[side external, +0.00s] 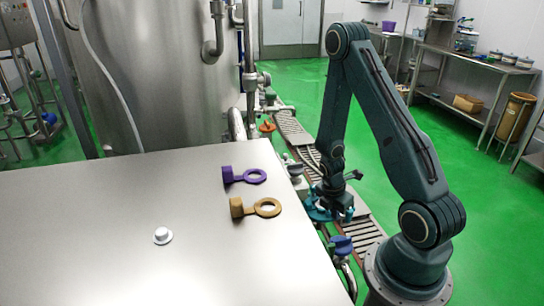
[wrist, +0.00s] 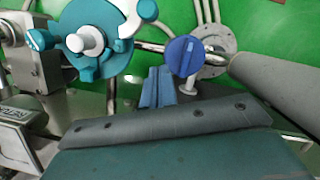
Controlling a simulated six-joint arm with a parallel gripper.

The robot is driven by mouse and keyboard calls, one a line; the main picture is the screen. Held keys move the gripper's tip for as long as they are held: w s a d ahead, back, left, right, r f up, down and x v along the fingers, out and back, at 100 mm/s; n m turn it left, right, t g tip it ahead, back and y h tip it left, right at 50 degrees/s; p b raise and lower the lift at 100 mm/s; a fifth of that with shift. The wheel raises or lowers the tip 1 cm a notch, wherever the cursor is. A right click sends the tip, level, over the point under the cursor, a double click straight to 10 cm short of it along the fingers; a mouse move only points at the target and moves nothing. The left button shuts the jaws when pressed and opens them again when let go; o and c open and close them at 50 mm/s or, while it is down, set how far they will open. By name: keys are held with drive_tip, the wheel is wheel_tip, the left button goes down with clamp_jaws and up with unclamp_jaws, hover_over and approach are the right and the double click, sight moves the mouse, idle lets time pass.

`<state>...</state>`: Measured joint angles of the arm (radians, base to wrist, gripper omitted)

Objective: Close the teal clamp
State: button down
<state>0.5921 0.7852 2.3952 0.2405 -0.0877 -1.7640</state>
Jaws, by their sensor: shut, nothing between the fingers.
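The teal clamp (wrist: 88,68) shows in the upper left of the wrist view, around a white round fitting (wrist: 88,42). In the side view the teal clamp (side external: 318,213) is partly hidden behind my arm, beside the steel table. My gripper (side external: 345,212) points down just right of it. In the wrist view my blue fingers (wrist: 157,86) are together and empty, right of the clamp and apart from it in the picture.
A blue valve knob (wrist: 184,56) stands close right of my fingers; it also shows in the side view (side external: 341,244). Pipes run behind.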

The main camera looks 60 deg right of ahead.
drive_tip(key=shift+s+d+f, duration=0.3)
drive_tip(key=shift+d+f, duration=0.1)
drive_tip(key=shift+d, duration=0.3)
drive_tip(key=shift+s+d+f, duration=0.25)
drive_tip(key=shift+d+f, duration=0.15)
drive_tip(key=shift+d, duration=0.35)
drive_tip(key=shift+s+d+f, duration=0.3)
drive_tip(key=shift+d+f, duration=0.1)
drive_tip(key=shift+d, duration=0.3)
